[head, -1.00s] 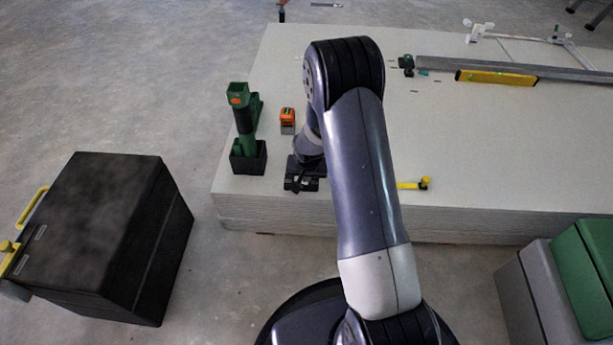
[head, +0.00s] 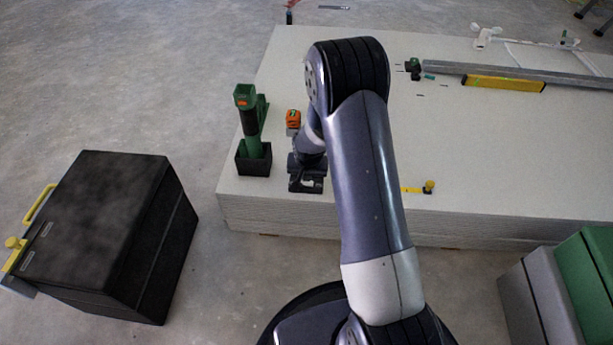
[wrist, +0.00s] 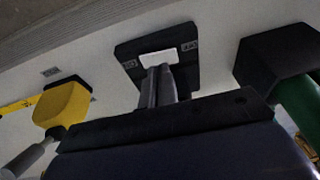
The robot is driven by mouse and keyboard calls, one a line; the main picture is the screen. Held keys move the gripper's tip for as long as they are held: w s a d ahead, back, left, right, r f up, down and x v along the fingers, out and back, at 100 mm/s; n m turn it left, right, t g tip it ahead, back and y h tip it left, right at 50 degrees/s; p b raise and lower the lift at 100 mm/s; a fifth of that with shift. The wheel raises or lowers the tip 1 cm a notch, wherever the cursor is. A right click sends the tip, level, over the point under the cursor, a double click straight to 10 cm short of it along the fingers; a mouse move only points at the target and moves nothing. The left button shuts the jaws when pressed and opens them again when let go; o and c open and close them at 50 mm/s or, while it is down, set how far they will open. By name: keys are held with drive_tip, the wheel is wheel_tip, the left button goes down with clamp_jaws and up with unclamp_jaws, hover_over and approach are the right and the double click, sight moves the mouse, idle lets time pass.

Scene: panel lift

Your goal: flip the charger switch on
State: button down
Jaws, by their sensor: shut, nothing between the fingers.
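A black plate (wrist: 125,52) with a white rocker switch (wrist: 160,57) in its middle and a small grey label on either side shows in the wrist view. My gripper (wrist: 158,70) is shut and empty. Its two grey fingertips sit together at the near edge of the white rocker. I cannot tell whether they touch it or which way the rocker is tilted. In the head view my gripper (head: 306,182) is low over the near left of the pale board stack, and the switch cannot be made out there.
A green drill (head: 247,103) stands in a black holder (head: 254,160) just left of my gripper. An orange item (head: 293,119) lies behind it. A yellow tool (head: 428,188) lies right, beyond my arm. A black case (head: 95,230) stands on the floor at left.

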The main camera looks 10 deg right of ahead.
drive_tip(key=p+v, duration=0.4)
drive_tip(key=v, duration=0.8)
drive_tip(key=shift+w+d+r, duration=0.2)
drive_tip(key=shift+d+r, duration=0.05)
drive_tip(key=shift+r, duration=0.15)
drive_tip(key=shift+d+b, duration=0.75)
drive_tip(key=shift+b, duration=0.2)
drive_tip(key=shift+f, duration=0.1)
drive_tip(key=b+x, duration=0.1)
drive_tip(key=x, duration=0.3)
drive_tip(key=b+x, duration=0.2)
drive_tip(key=x, duration=0.2)
drive_tip(key=b+x, duration=0.2)
drive_tip(key=x, duration=0.2)
drive_tip(key=shift+s+a+f, duration=0.2)
drive_tip(key=shift+s+f, duration=0.1)
drive_tip(key=shift+f, duration=0.1)
drive_tip(key=shift+a+f+b, duration=0.1)
drive_tip(key=shift+f+b, duration=0.25)
drive_tip(key=shift+f, duration=0.25)
